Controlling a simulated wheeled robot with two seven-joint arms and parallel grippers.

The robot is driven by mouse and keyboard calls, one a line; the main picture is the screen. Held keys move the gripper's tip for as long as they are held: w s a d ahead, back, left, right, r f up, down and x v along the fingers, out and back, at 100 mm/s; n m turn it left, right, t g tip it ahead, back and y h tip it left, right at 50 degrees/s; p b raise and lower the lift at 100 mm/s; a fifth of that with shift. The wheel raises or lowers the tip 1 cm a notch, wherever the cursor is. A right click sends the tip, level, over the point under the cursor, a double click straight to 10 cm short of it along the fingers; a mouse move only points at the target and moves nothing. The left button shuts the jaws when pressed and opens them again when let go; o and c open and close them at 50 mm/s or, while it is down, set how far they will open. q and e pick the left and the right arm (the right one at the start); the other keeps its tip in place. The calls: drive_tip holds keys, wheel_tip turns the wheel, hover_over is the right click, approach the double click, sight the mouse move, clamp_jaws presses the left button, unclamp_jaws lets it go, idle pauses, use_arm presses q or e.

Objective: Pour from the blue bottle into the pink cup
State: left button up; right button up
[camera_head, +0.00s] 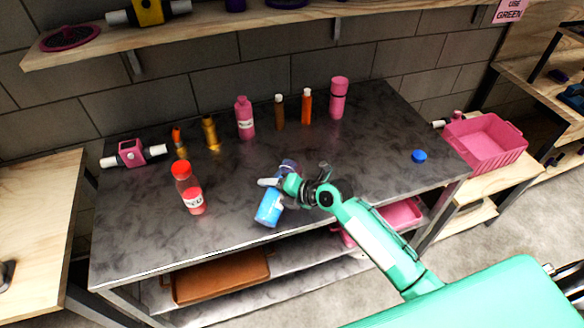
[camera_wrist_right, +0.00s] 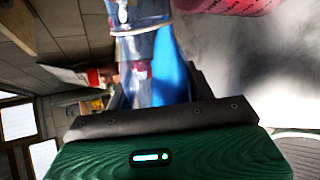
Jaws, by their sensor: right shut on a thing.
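The blue bottle (camera_head: 269,209) is in my right gripper (camera_head: 279,184), tilted above the dark table's front half. The gripper is shut around it. The translucent blue bottle also shows between the fingers in the right wrist view (camera_wrist_right: 140,50). A pink cylinder with a dark band (camera_head: 338,98), which may be the pink cup, stands upright at the table's back right, well apart from the bottle. A pink surface with writing (camera_wrist_right: 235,5) is at the top of the wrist view; I cannot tell which object it is. My left gripper is not in view.
A blue cap (camera_head: 419,156) lies on the table's right side. A pink bottle (camera_head: 245,118), brown bottle (camera_head: 279,112) and orange bottle (camera_head: 306,107) stand at the back. A red-capped bottle (camera_head: 188,190) stands left. A pink bin (camera_head: 485,145) is off to the right.

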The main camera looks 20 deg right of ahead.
drive_tip(key=shift+w+d+r+m+g+y, duration=0.15)
drive_tip(key=shift+r+m+g, duration=0.1)
drive_tip(key=shift+r+m, duration=0.15)
drive_tip(key=shift+w+r+m+g+y, duration=0.15)
drive_tip(key=shift+r+m+g, duration=0.15)
drive_tip(key=shift+r, duration=0.2)
idle(2.8)
drive_tip(key=shift+s, duration=0.1)
